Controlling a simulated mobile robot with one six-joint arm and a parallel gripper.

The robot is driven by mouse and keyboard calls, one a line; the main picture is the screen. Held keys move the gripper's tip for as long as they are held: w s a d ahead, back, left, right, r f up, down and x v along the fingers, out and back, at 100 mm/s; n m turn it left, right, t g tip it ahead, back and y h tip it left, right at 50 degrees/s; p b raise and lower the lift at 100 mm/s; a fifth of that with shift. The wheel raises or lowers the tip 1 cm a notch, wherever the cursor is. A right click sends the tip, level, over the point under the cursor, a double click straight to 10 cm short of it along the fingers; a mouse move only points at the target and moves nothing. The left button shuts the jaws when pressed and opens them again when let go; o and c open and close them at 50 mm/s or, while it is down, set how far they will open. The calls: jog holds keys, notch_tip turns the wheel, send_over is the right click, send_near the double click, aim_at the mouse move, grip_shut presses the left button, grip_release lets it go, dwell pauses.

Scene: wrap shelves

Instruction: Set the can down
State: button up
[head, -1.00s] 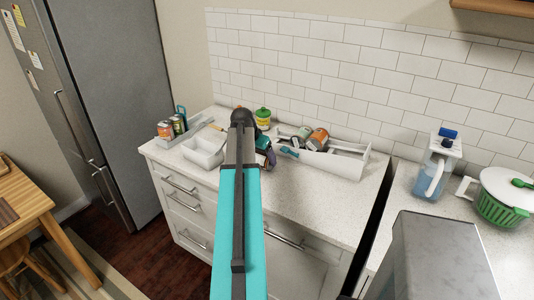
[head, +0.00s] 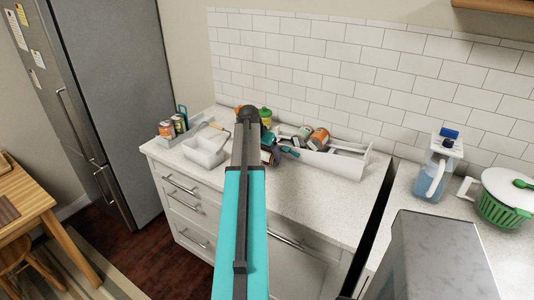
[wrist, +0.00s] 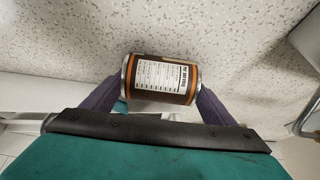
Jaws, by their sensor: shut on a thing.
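The can (wrist: 160,79) is brown with orange bands and a white printed label. In the wrist view it lies on its side across the picture, between the two purple fingers of my gripper (wrist: 161,92), one at each end. The gripper is shut on it. The speckled white counter (wrist: 70,40) is behind it; I cannot tell whether the can touches it. In the head view my arm hides most of the gripper (head: 271,154) and I cannot make out the held can there.
A white tray (head: 345,167) with cans and other items lies along the wall to the right. A white caddy (head: 205,152) and a tray of cans (head: 171,133) stand left. A green-lidded jar (head: 265,116) is behind my arm. The counter front right of the arm is bare.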

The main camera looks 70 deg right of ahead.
jog(key=o, duration=1.3)
jog(key=shift+r, duration=0.2)
jog(key=b+v, duration=0.2)
jog(key=v, duration=1)
